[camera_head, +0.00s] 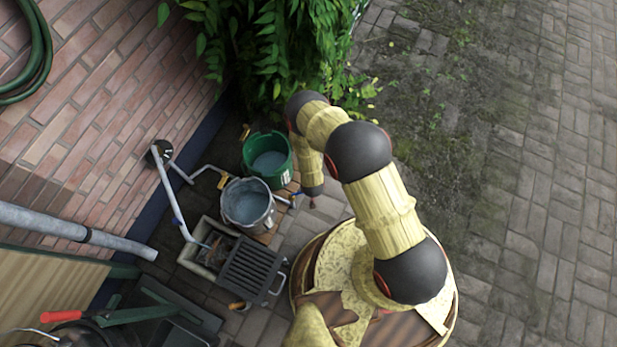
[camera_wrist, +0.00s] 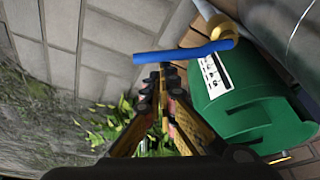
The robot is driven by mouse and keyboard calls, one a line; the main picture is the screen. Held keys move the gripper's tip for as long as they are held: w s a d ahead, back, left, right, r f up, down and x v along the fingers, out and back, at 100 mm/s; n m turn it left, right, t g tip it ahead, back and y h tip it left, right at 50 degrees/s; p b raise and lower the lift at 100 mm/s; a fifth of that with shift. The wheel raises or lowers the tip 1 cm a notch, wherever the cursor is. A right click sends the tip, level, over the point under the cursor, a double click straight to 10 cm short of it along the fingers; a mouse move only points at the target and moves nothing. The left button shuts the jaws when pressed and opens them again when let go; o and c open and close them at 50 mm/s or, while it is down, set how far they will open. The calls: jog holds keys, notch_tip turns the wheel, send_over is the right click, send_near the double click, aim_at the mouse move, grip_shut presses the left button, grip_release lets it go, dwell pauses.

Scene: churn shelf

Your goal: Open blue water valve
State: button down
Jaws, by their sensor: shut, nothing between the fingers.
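The blue water valve handle (camera_wrist: 180,54) is a long blue lever that lies nearly level across the upper middle of the wrist view. It joins a brass-coloured valve body (camera_wrist: 224,30) at its right end, on a grey pipe. My gripper (camera_wrist: 160,78) is shut and empty, with its fingertips just below the lever in that view; I cannot tell whether they touch it. In the head view my gripper (camera_head: 312,203) points down at the right of the grey bucket, and the valve there is small and partly hidden.
A green bucket (camera_head: 251,152) and a grey bucket (camera_head: 238,218), both holding water, stand by the brick wall (camera_head: 90,100). A drain grate (camera_head: 255,268) and pipes lie in front. Leafy plants (camera_head: 270,50) hang behind my arm. Paving at the right is clear.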

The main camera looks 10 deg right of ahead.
jog(key=shift+s+a+m+g+h+b, duration=0.15)
jog(key=shift+s+m+h, duration=0.3)
jog(key=shift+s+m, duration=0.85)
jog(key=shift+s+a+m+g+h+b, duration=0.15)
jog(key=shift+s+m+h, duration=0.3)
jog(key=shift+s+m, duration=0.8)
jog(key=shift+s, duration=0.15)
